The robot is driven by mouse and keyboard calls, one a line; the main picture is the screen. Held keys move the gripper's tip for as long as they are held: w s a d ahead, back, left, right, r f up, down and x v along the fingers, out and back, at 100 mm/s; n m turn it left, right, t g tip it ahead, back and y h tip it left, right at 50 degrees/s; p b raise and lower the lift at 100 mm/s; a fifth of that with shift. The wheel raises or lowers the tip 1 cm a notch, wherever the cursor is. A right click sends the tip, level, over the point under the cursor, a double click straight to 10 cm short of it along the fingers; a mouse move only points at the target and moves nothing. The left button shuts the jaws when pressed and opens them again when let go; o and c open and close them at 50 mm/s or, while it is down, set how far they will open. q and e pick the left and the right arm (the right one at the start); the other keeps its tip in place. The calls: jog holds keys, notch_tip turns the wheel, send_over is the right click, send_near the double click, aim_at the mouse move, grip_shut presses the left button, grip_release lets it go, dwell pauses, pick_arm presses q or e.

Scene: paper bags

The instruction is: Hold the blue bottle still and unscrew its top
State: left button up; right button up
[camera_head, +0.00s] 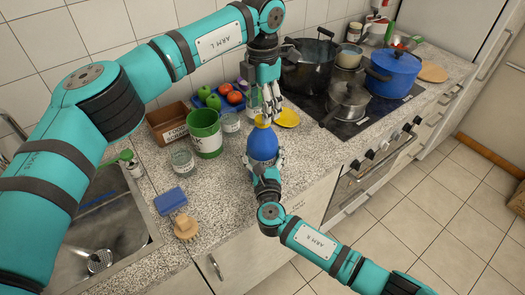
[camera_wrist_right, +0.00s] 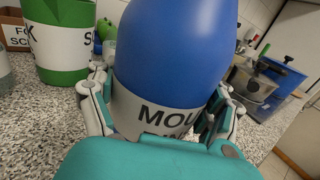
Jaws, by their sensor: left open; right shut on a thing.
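The blue bottle (camera_head: 262,145) stands near the counter's front edge. Its yellow top (camera_head: 262,121) is on it, partly hidden by my left gripper. My right gripper (camera_head: 264,163) is shut around the lower part of the bottle. The right wrist view shows the blue bottle (camera_wrist_right: 180,45) upright, with fingers of the right gripper (camera_wrist_right: 158,88) on both sides of its white label. My left gripper (camera_head: 265,108) is open and points down just above and around the yellow top. I cannot tell whether its fingers touch the top.
A green can (camera_head: 205,136), glass jars (camera_head: 182,161) and a cardboard box (camera_head: 168,124) stand left of the bottle. A blue tray of fruit (camera_head: 222,98) is behind. A yellow dish (camera_head: 288,118) lies close on the right. Pots (camera_head: 311,68) stand on the hob.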

pick_arm(q)
jog(key=shift+f, duration=1.65)
jog(key=shift+c, duration=0.4)
grip_shut()
jog(key=n, duration=2)
jog(key=shift+r+n, duration=0.1)
jog(key=shift+n, duration=0.3)
jog(key=n, duration=0.4)
jog(key=shift+o, duration=0.4)
grip_release()
